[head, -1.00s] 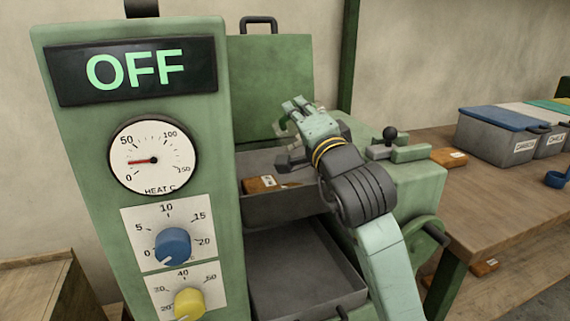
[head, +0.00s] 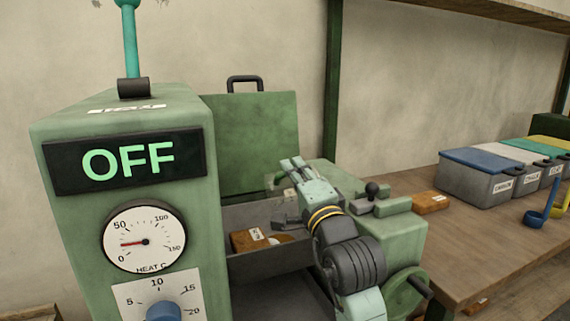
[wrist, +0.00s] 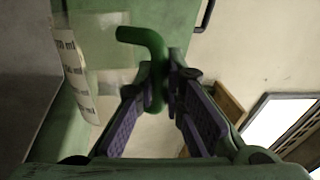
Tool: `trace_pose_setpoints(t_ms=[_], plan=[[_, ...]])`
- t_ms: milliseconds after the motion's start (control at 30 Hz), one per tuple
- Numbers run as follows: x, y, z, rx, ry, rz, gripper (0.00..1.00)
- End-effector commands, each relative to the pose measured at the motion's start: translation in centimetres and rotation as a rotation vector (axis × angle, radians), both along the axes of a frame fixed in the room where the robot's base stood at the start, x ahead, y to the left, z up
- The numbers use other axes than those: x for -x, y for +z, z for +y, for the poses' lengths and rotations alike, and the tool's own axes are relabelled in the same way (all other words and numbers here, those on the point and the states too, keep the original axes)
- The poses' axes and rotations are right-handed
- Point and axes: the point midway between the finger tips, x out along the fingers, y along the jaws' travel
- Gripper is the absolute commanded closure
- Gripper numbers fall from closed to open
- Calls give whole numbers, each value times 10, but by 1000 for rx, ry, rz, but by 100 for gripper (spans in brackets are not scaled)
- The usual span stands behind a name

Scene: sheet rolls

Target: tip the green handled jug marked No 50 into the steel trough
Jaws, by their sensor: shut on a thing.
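My gripper (head: 288,172) is above the right end of the steel trough (head: 270,262), beside the raised green lid. In the wrist view my gripper (wrist: 160,98) is shut on the green handle (wrist: 150,42) of the jug. The jug's clear body (wrist: 108,62) is beside the fingers, with a pale marked strip at its left. The No 50 mark cannot be read for certain. In the head view the jug is mostly hidden behind my gripper. Its tilt and contents are unclear. A brown labelled block (head: 247,240) and a tan patch (head: 281,239) are in the trough.
A green machine panel reading OFF (head: 128,161) stands close on the left. The green lid (head: 250,135) rises behind the trough. On the right are a hand wheel (head: 405,290), another brown block (head: 430,202) and lidded bins (head: 480,178) on a wooden bench.

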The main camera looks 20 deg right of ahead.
Motion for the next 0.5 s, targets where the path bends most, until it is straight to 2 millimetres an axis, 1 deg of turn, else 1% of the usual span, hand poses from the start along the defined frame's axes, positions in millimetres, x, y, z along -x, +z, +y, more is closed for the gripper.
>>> trace_pose_setpoints(t_ms=[33, 267, 367, 500], plan=[[0, 3, -2, -29, 2, -1, 100], [1, -5, -13, -137, -4, -5, 100], [2, -7, -23, -250, -5, -9, 100], [3, -8, -41, -466, -5, -22, 100]])
